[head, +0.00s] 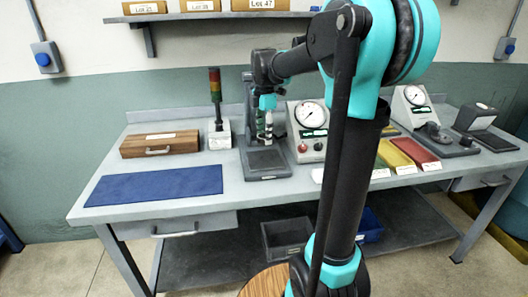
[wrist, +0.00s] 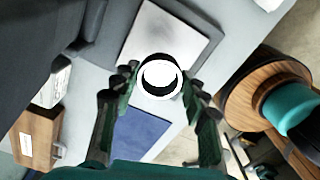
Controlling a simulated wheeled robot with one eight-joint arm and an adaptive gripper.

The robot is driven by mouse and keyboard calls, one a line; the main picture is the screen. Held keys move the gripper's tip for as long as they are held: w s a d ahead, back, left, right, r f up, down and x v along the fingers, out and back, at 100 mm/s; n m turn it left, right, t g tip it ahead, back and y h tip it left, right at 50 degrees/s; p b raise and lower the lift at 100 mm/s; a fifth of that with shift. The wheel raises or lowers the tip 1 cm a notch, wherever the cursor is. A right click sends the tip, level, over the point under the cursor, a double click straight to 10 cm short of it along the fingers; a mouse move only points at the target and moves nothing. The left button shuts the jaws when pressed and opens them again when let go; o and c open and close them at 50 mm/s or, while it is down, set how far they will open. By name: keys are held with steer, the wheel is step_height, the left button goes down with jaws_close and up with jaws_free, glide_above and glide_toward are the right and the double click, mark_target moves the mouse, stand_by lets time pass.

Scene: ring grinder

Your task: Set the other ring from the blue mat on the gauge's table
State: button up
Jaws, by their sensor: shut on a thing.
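My gripper (head: 265,127) hangs over the grey plate (head: 266,161) of the stand beside the left dial gauge (head: 310,115). In the wrist view, my gripper (wrist: 159,84) is shut on a bright white ring (wrist: 158,92), held between the fingertips. The plate also shows beyond the ring in the wrist view (wrist: 150,35); the ring seems above it, but the gap is unclear. The blue mat (head: 155,187) at the left of the bench looks bare. A second dial gauge (head: 412,106) stands to the right, with a dark round piece (head: 433,131) on its base.
A wooden case (head: 160,144) and a signal light (head: 216,105) stand left of the stand. A dark crate (head: 286,238) is on the lower shelf.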

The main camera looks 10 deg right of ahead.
mark_target(265, 159)
steer(key=shift+f, duration=3.6)
steer(key=o, duration=1.2)
steer(key=shift+f, duration=0.1)
step_height(265, 159, up, 12)
steer(key=shift+r, duration=0.15)
